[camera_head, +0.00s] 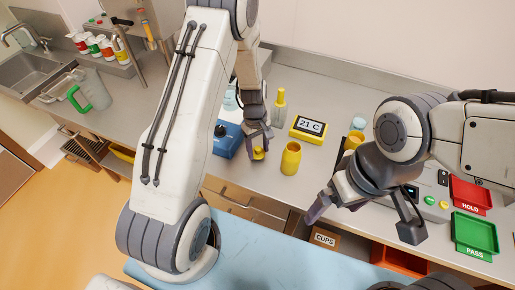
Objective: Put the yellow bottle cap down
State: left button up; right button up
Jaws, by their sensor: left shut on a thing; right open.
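My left gripper (258,143) points down near the front edge of the grey counter and is shut on the small yellow bottle cap (258,154). I cannot tell whether the cap touches the counter. An open yellow bottle (291,158) stands upright just right of the cap, apart from it. My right gripper (362,212) is open and empty, in front of the counter at the right, with its fingers spread wide.
A yellow display reading 21 C (309,129) and a yellow-topped bottle (279,106) stand behind. A blue device (228,140) is left of the cap. Red HOLD (470,195) and green PASS (474,235) trays lie at the right. A green-handled jug (92,92) stands far left.

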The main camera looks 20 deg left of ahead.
pick_arm(q)
jog(key=shift+f, duration=0.5)
jog(key=shift+f, duration=0.1)
jog(key=o, duration=1.3)
jog(key=shift+r, duration=0.3)
jog(key=r+b, duration=0.1)
jog(key=r, duration=0.2)
jog(key=r+b, duration=0.1)
jog(key=r, duration=0.3)
jog(key=a+r+b, duration=0.1)
jog(key=r, duration=0.2)
jog(key=shift+w+r, duration=0.2)
jog(key=shift+w, duration=0.2)
jog(key=shift+a+r, duration=0.1)
jog(key=shift+r, duration=0.5)
